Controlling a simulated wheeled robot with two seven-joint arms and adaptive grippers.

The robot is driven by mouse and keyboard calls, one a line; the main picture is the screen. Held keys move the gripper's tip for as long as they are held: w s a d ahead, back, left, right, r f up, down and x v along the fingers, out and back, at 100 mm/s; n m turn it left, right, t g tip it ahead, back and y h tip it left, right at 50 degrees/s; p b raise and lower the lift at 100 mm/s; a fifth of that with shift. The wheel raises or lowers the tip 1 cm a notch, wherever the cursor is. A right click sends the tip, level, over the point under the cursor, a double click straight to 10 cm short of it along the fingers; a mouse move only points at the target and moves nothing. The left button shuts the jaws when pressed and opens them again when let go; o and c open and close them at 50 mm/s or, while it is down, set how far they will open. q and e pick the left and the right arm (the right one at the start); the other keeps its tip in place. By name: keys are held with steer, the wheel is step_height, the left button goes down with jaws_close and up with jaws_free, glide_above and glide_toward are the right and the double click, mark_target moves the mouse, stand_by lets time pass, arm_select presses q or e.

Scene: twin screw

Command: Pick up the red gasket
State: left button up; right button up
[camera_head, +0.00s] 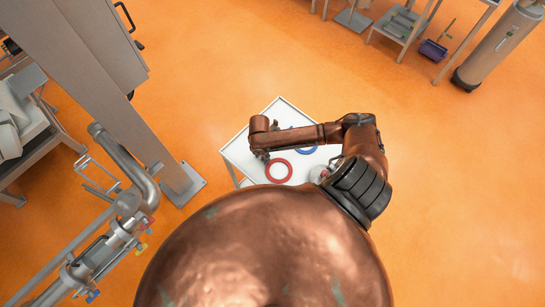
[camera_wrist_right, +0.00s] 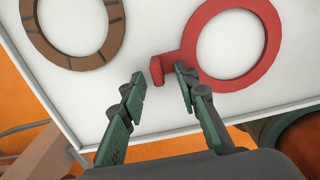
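The red gasket (camera_head: 289,178) is a flat ring lying on a white-topped table (camera_head: 243,148). In the right wrist view the red gasket (camera_wrist_right: 270,52) has a short raised tab pointing left. My right gripper (camera_wrist_right: 160,82) is open, with one finger on each side of the tab. No contact shows; whether the tab is between the tips or just beyond them is hard to tell. In the head view my right gripper (camera_head: 262,155) hangs by the ring's upper left. My left gripper is not in view.
A brown ring with dark marks (camera_wrist_right: 112,22) lies left of the red gasket in the wrist view. A blue ring (camera_head: 306,151) is partly hidden under my right arm. A grey post (camera_head: 125,115) and metal piping (camera_head: 130,200) stand at left. Open orange floor surrounds the table.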

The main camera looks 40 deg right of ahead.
steer(key=shift+c, duration=0.4)
jaws_close()
steer(key=shift+r, duration=0.5)
step_height(320, 180, up, 2)
steer(key=shift+w+r, duration=0.1)
steer(key=s+a+r+b, duration=0.2)
steer(key=s+a+r, duration=0.4)
steer(key=a+r, duration=0.3)
steer(key=a, duration=0.3)
steer(key=shift+s+a+r, duration=0.2)
steer(key=shift+s+r, duration=0.1)
steer(key=shift+r, duration=0.1)
